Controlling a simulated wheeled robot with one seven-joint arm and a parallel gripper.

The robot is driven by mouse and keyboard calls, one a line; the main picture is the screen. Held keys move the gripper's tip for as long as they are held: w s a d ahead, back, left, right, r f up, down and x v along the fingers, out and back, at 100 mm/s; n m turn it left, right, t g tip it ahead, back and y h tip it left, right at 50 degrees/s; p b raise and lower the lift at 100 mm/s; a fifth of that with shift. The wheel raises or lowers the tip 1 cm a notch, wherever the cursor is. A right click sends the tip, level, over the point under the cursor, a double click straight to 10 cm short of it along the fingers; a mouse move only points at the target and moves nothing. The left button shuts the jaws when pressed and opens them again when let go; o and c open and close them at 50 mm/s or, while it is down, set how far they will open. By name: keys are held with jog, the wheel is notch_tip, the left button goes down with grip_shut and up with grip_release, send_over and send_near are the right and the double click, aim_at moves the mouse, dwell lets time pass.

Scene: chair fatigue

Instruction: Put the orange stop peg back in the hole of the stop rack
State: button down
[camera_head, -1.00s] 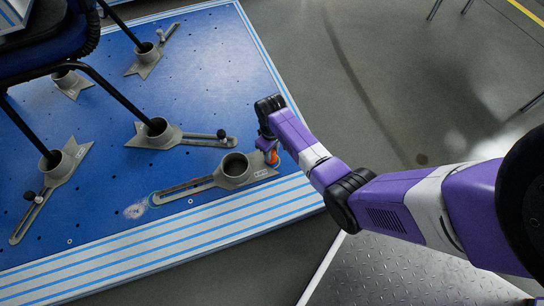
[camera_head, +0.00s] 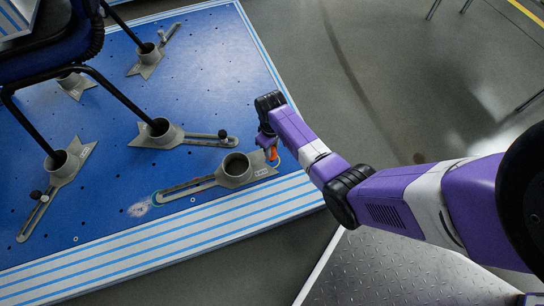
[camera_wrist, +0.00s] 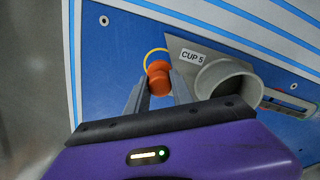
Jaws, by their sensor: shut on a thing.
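The orange stop peg (camera_wrist: 158,78) is between the two grey fingers of my gripper (camera_wrist: 157,98), which is shut on it. It also shows in the head view (camera_head: 273,154) as a small orange spot below my wrist. Beyond the peg, a yellow ring (camera_wrist: 153,53) lies on the blue plate and the peg's top overlaps its near edge in the picture. I cannot tell whether the peg's lower end is in a hole or clear of the plate. I cannot make out a stop rack for certain.
A grey cup holder labelled "CUP 5" (camera_wrist: 192,56) stands close right of the peg; in the head view it (camera_head: 236,180) is left of my gripper. Other grey holders (camera_head: 163,134) hold chair legs. The striped plate edge (camera_head: 245,210) is near. Grey floor lies right.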

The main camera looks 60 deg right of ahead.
jog(key=shift+r, duration=0.1)
jog(key=shift+r+p, duration=1.9)
jog(key=shift+p, duration=0.35)
